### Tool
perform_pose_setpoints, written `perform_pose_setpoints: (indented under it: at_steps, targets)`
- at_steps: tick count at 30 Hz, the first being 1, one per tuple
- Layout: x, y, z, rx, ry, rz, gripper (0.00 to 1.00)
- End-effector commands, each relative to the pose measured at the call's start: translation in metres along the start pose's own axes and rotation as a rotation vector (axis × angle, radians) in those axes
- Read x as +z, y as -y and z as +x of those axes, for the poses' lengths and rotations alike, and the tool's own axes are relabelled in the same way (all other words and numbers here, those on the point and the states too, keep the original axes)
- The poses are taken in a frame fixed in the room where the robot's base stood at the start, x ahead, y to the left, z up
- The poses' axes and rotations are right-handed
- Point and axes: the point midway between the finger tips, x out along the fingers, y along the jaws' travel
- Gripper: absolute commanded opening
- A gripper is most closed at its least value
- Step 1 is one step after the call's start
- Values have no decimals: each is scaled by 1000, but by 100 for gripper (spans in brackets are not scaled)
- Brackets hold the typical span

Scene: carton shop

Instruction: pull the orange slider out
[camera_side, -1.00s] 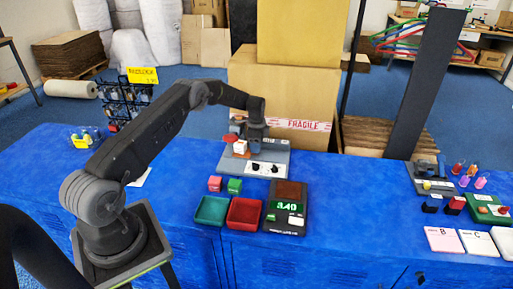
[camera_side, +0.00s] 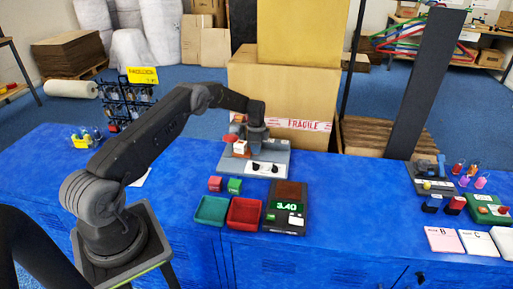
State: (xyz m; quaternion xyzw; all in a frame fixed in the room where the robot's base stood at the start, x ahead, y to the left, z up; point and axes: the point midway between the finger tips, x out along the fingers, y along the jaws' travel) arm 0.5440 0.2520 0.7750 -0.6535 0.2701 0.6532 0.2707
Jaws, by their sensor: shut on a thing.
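A grey control panel (camera_side: 278,158) lies at the back of the blue table, in front of the tall cartons. The small orange slider (camera_side: 240,155) shows at its left part, beside a white block with an orange-red top. My gripper (camera_side: 242,141) is low over this left part, pointing down, and is shut on the slider. The fingers and the exact contact are small and partly hidden by the wrist and the block. I cannot tell how far out the slider stands.
A white plate with two dark knobs (camera_side: 265,168) is on the panel's front. Red (camera_side: 215,183) and green (camera_side: 235,185) cubes, a teal tray (camera_side: 211,209), a red tray (camera_side: 244,212) and a scale (camera_side: 287,205) stand nearer.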

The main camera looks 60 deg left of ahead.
Motion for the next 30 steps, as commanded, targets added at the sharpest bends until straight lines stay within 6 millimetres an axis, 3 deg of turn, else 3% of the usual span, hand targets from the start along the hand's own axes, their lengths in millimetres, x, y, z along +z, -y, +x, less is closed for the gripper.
perform_pose_setpoints:
  at_steps: [10,18,30]
  targets:
    - [-6,0,0,3,0,2,0]
    - [-49,2,1,-1,0,4,0]
    - [-83,4,1,-9,-1,0,0]
